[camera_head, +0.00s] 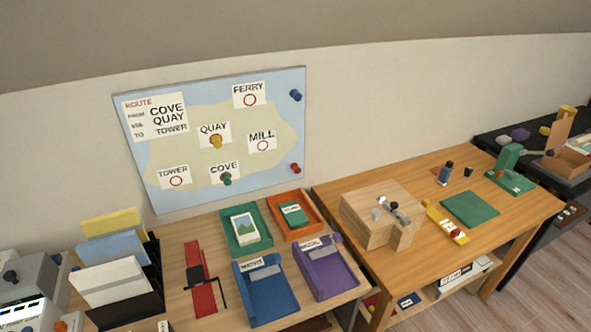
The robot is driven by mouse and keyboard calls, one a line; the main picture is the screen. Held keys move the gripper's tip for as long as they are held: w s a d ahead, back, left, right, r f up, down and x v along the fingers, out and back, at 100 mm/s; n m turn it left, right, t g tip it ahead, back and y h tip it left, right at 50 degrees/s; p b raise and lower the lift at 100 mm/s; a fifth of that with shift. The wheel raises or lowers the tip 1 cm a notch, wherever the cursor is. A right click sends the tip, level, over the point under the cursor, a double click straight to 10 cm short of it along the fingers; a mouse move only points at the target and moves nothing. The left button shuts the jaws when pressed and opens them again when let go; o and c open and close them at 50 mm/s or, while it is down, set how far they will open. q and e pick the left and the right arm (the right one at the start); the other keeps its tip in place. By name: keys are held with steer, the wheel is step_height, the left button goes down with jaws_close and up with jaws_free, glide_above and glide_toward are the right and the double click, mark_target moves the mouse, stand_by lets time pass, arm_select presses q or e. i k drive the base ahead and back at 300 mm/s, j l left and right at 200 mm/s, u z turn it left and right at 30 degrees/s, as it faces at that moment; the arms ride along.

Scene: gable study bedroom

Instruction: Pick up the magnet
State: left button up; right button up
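A map board (201,92) leans on the wall behind the left desk. Its route card (155,116) reads from Cove via Quay to Tower. A blue magnet (296,95) sits at the board's upper right edge and a red magnet (295,168) at its lower right edge. A yellow-orange magnet (216,142) is at the Quay mark, and a green magnet (227,179) is at the Cove mark. The circles at Tower (176,181), Mill (263,146) and Ferry (250,100) are bare. Neither of my grippers is in view.
In front of the board stand green (236,250), orange (316,226), blue (287,303) and purple (342,280) trays. A file holder (152,282) and a red and black device (204,294) are to the left. A wooden block structure (363,207) stands on the right desk (405,180).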

mark_target(294, 166)
steer(key=i+l+u, duration=0.1)
steer(key=u, duration=0.35)
steer(key=l+u, duration=0.45)
steer(key=i+j, duration=0.05)
steer(key=j, duration=0.05)
